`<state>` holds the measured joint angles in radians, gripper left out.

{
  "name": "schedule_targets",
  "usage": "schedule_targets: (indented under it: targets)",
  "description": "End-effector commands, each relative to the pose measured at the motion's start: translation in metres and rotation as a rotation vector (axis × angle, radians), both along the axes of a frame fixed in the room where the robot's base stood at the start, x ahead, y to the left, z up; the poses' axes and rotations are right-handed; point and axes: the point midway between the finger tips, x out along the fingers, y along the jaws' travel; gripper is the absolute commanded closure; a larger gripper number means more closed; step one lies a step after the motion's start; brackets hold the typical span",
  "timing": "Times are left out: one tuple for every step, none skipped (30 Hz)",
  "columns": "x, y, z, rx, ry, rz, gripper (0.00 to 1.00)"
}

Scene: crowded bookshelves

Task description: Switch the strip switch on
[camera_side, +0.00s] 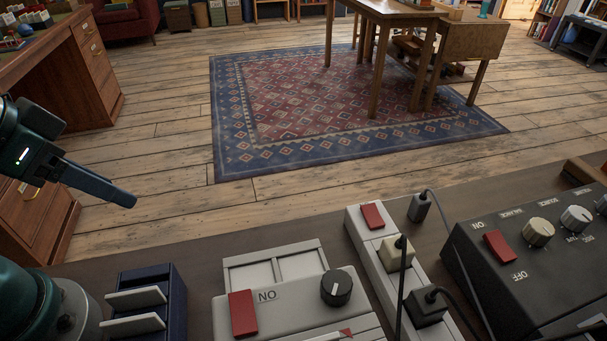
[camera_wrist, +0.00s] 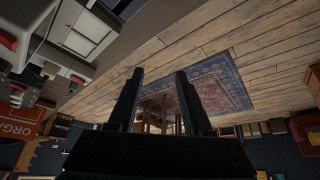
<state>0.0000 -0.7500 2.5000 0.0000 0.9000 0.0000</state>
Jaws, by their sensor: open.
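The power strip (camera_side: 405,285) is a long pale bar with several plugs in it. Its red rocker switch (camera_side: 372,216) is at the far end, in the side view. I cannot tell its on or off position. My gripper (camera_side: 122,198) is at the left of the side view, in the air and well away from the strip. In the wrist view my gripper (camera_wrist: 160,80) shows two dark fingers spread apart with nothing between them.
Left of the strip is a pale box with a red switch (camera_side: 243,313) and a black knob (camera_side: 336,288). Right of it stands a black control box (camera_side: 540,260) with another red switch (camera_side: 500,246). Black cords (camera_side: 402,290) rise over the strip. A dark blue holder (camera_side: 150,300) stands near my arm.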

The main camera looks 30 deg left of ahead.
Motion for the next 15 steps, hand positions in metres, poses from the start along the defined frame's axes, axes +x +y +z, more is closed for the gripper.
schedule_targets:
  targets:
    - [0.000,0.000,0.000,0.000,0.000,0.000,0.50]
    - [0.000,0.000,0.000,0.000,0.000,0.000,0.50]
    - [0.000,0.000,0.000,0.000,0.000,0.000,0.61]
    - [0.000,0.000,0.000,0.000,-0.002,-0.001,0.73]
    - [0.001,0.000,0.001,0.000,-0.005,-0.001,0.84]
    - [0.003,0.000,0.002,0.001,-0.016,-0.002,1.00]
    - [0.006,0.000,0.003,0.002,-0.030,-0.002,1.00]
    - [0.009,0.001,0.005,0.005,-0.048,-0.004,1.00]
    - [0.015,0.002,0.009,0.011,-0.081,-0.006,1.00]
    - [0.020,0.002,0.012,0.019,-0.112,-0.009,1.00]
    - [0.027,0.003,0.016,0.027,-0.149,-0.013,1.00]
    - [0.036,0.005,0.023,0.039,-0.202,-0.018,1.00]
    - [0.044,0.006,0.028,0.050,-0.244,-0.023,1.00]
    - [0.052,0.007,0.034,0.062,-0.284,-0.030,1.00]
    - [0.063,0.007,0.040,0.077,-0.335,-0.043,1.00]
